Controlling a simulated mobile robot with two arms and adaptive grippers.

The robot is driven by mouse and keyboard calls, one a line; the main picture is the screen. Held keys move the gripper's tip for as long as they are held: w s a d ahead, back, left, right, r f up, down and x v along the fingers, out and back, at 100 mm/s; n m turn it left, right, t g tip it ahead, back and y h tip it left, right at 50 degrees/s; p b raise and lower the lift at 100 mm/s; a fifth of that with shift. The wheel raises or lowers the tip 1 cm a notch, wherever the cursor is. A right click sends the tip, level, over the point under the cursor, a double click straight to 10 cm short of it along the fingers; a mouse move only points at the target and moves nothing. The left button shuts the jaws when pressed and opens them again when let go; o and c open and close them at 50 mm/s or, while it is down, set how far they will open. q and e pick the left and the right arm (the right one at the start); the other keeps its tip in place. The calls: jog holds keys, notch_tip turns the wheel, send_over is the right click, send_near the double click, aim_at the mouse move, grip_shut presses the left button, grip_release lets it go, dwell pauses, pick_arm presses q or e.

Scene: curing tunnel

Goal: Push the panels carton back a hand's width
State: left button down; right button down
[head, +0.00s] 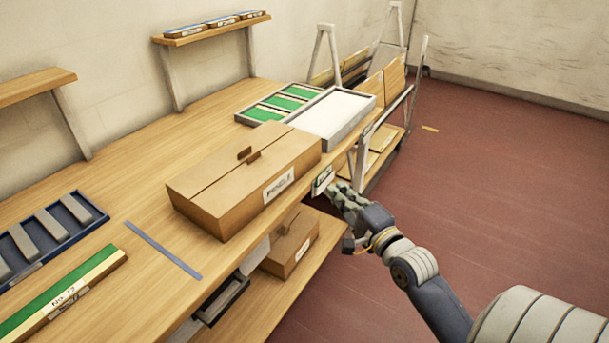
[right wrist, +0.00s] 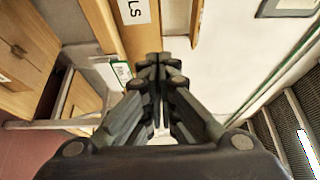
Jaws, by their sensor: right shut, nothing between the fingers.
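The panels carton (head: 240,185), a closed brown box with a white label on its front face, sits on the wooden table (head: 150,215) near its front edge. In the right wrist view the carton (right wrist: 103,22) shows at the top, with the end of its label, "LS". My right gripper (head: 335,190) is shut and empty, just off the table's front edge, to the right of the carton's label. The shut fingertips (right wrist: 160,60) point toward the carton side; I cannot tell whether they touch anything. My left gripper is not in view.
Behind the carton stand a grey tray (head: 333,113) and a tray with green panels (head: 247,118). A blue strip (head: 163,250) lies left of the carton. A green-and-white tag (head: 322,180) is by the table edge. Another carton (head: 292,243) is on the lower shelf.

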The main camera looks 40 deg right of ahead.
aim_at(251, 161)
jog(key=w, duration=0.3)
jog(key=w+p, duration=0.1)
jog(key=w, duration=0.3)
jog(key=w+a, duration=0.1)
jog(key=w, duration=0.3)
jog(key=shift+w, duration=0.2)
jog(key=shift+w+a, duration=0.35)
jog(key=shift+w, duration=0.05)
jog(key=w+a, duration=0.3)
jog(key=w+a+p, duration=0.1)
jog(key=w+a, duration=0.2)
jog(key=w, duration=0.1)
jog(key=w+a+p, duration=0.1)
jog(key=w+a, duration=0.2)
jog(key=w, duration=0.1)
jog(key=shift+w+a, duration=0.15)
jog(key=shift+a, duration=0.05)
jog(key=shift+d+f, duration=0.1)
